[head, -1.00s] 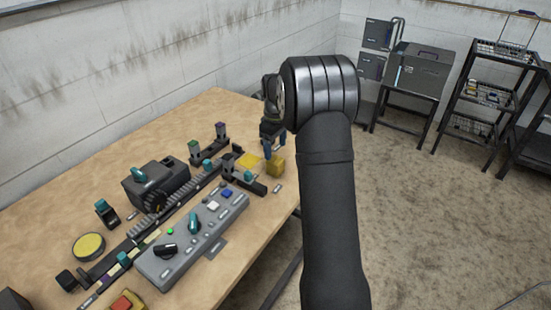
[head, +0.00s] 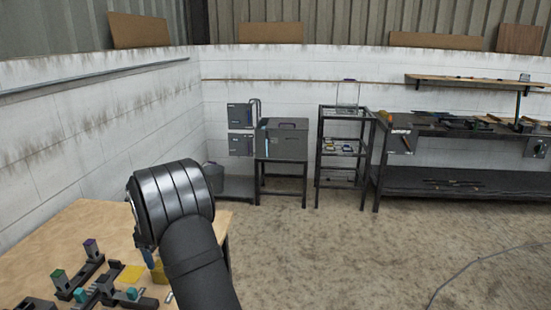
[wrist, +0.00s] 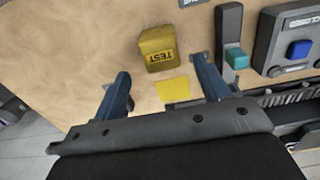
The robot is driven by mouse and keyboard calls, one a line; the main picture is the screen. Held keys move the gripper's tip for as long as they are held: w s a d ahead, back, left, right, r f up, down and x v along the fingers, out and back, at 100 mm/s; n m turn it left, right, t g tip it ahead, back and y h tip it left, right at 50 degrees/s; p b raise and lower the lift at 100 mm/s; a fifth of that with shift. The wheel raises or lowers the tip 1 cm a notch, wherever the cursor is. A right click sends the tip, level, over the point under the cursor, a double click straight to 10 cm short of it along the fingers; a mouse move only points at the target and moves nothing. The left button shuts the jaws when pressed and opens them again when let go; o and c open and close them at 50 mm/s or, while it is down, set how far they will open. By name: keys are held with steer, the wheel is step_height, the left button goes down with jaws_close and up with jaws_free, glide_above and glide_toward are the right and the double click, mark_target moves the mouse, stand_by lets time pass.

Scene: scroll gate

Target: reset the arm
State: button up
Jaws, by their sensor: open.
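My gripper (wrist: 159,68) is open in the wrist view, its two blue fingers spread apart with nothing held between them. A yellow block marked TEST (wrist: 157,42) sits on the table just beyond the fingertips. A flat yellow square (wrist: 172,90) lies on the table between the fingers. In the head view my arm stands over the table's right end and hides most of the gripper; a bit of blue finger (head: 148,257) shows. The yellow block (head: 159,272) is partly hidden there, beside the yellow square (head: 131,275).
The wooden table (head: 70,232) carries dark fixtures with green (head: 58,274) and purple (head: 90,244) tops. A panel with a blue button (wrist: 299,49) and a teal-topped post (wrist: 236,58) are right in the wrist view. Open floor (head: 330,250) lies right of the table.

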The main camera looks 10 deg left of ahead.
step_height(320, 180, down, 9)
steer(key=shift+r, duration=2.35)
